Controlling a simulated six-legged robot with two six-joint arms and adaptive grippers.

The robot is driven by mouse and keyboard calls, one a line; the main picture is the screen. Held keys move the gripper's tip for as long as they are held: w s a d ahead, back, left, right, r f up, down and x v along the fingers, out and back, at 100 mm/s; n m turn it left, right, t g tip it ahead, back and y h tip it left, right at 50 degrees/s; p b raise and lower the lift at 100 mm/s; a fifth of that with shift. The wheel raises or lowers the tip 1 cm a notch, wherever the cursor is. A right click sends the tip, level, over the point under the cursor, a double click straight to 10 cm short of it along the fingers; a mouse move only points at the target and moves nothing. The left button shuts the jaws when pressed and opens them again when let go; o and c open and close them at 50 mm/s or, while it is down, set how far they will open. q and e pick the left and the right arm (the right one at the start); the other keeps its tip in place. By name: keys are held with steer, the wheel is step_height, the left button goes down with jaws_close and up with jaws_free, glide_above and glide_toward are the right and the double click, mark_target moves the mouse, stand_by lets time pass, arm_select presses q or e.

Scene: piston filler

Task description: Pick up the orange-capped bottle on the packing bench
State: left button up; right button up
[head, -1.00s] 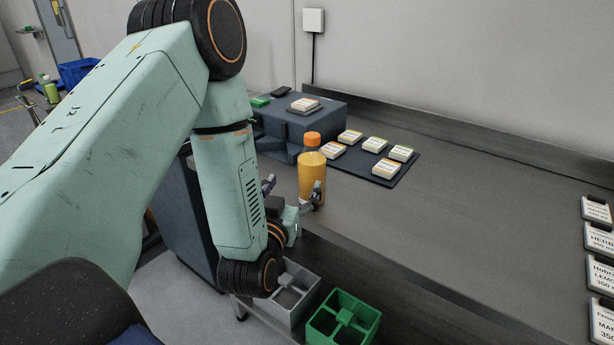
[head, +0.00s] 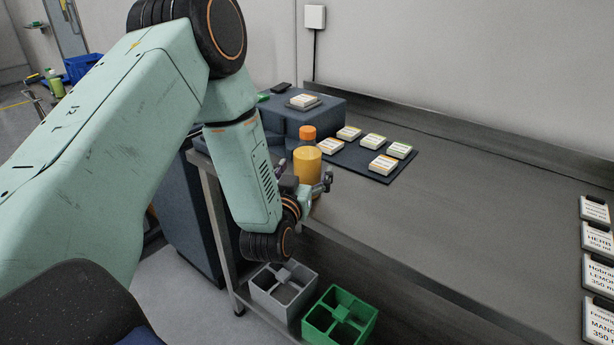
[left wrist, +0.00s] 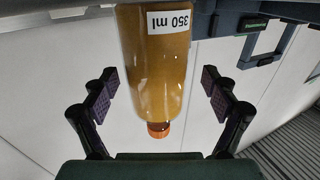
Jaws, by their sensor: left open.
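The orange-capped bottle (head: 307,166) stands upright near the front edge of the packing bench (head: 440,215), holding orange-yellow liquid. My left gripper (head: 305,180) is at the bottle, with one finger showing on each side of it in the head view. In the left wrist view the bottle (left wrist: 155,60) appears upside down with a "350 ml" label, between the two open fingers of my left gripper (left wrist: 158,95). Gaps show on both sides, so the fingers look apart from the bottle. My right gripper is not in view.
A dark mat (head: 379,178) with several label stacks lies behind the bottle. A dark blue-grey box (head: 328,113) stands at the back left. Grey (head: 284,292) and green (head: 340,318) crates sit below the bench front. Label cards (head: 598,240) stand at right; the bench middle is clear.

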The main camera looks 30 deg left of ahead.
arm_select(q)
steer(key=shift+w+r, duration=0.1)
steer(key=shift+w, duration=0.55)
steer(key=shift+s, duration=0.1)
steer(key=shift+c, duration=0.2)
